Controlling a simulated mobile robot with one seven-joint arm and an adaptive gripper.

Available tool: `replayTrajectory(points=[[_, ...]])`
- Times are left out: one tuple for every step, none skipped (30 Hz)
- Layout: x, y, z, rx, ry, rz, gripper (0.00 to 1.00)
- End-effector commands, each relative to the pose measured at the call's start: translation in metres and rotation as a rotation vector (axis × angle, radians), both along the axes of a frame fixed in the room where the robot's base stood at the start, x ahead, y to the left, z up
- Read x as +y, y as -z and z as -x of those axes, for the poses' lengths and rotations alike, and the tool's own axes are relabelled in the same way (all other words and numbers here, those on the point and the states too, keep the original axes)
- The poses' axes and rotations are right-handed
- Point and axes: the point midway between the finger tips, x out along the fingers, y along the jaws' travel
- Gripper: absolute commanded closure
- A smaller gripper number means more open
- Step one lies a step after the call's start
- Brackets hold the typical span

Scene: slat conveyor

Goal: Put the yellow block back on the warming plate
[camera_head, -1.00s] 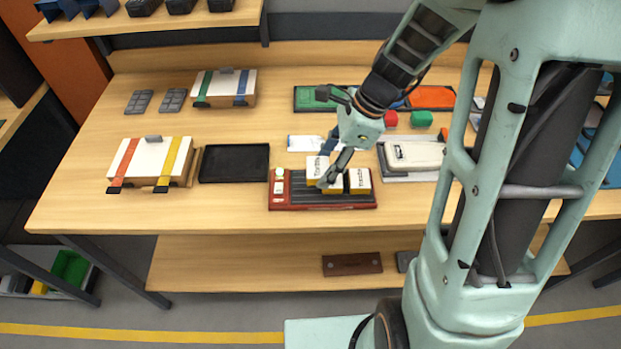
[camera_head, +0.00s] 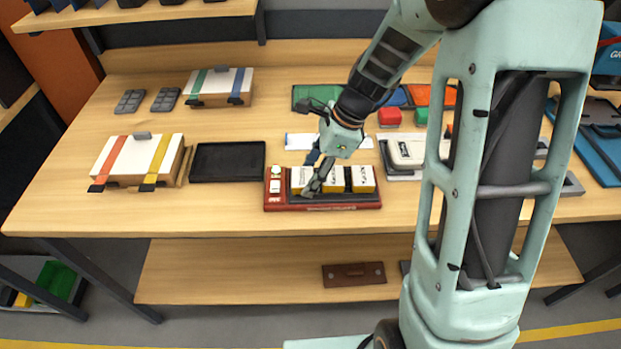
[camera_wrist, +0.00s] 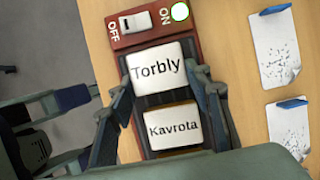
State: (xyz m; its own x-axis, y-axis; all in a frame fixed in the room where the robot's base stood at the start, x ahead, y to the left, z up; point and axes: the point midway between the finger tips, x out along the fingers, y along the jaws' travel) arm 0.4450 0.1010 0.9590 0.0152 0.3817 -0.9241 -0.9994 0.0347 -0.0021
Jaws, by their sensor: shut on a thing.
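The warming plate (camera_head: 322,207) is a red-framed base with dark slats on the table; its OFF/ON switch end (camera_wrist: 145,25) shows in the wrist view. My gripper (camera_head: 309,186) is over the plate's left part, its fingers (camera_wrist: 163,82) on either side of a white-topped yellow block labelled Torbly (camera_wrist: 157,68). It is shut on this block, at the slot nearest the switch. Whether the block's underside touches the slats is hidden. A block labelled Kavrota (camera_wrist: 173,128) sits beside it. In the head view, the middle block (camera_head: 335,180) and right block (camera_head: 363,180) stand in line on the plate.
A black tray (camera_head: 228,177) and a strapped white case (camera_head: 130,160) lie to the left. A pale device (camera_head: 408,153) stands behind right, with a red block (camera_head: 390,116) farther back. White sheets (camera_wrist: 284,55) lie beside the plate. Bare table lies in front.

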Motion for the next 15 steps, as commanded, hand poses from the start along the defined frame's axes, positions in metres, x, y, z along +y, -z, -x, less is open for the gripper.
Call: replayTrajectory(points=[[0.0, -0.0013, -0.0001, 0.0, 0.0, 0.0, 0.74], [0.0, -0.0014, 0.0, 0.0, 0.0, 0.0, 0.74], [-0.0001, -0.0015, 0.0, 0.0, 0.0, 0.0, 0.74], [-0.0001, -0.0015, 0.0, 0.0, 0.0, 0.0, 0.74], [-0.0001, -0.0012, 0.0, 0.0, 0.0, 0.0, 0.74], [-0.0001, -0.0001, 0.0001, 0.0, 0.0, 0.0, 0.74], [-0.0001, 0.001, 0.0001, 0.0, 0.0, 0.0, 0.74], [-0.0002, 0.0022, 0.0001, 0.0, 0.0, 0.0, 0.74], [-0.0002, 0.0035, 0.0001, 0.0, 0.0, 0.0, 0.74], [-0.0002, 0.0022, 0.0, 0.0, 0.0, 0.0, 0.51], [-0.0001, 0.0021, 0.0, 0.0, 0.0, 0.0, 0.48], [-0.0001, 0.0021, 0.0001, 0.0, 0.0, 0.0, 0.43], [-0.0001, 0.0021, 0.0001, 0.0, 0.0, 0.0, 0.4], [-0.0001, 0.0021, 0.0001, 0.0, 0.0, 0.0, 0.37], [-0.0001, 0.0021, 0.0001, 0.0, 0.0, 0.0, 0.37]])
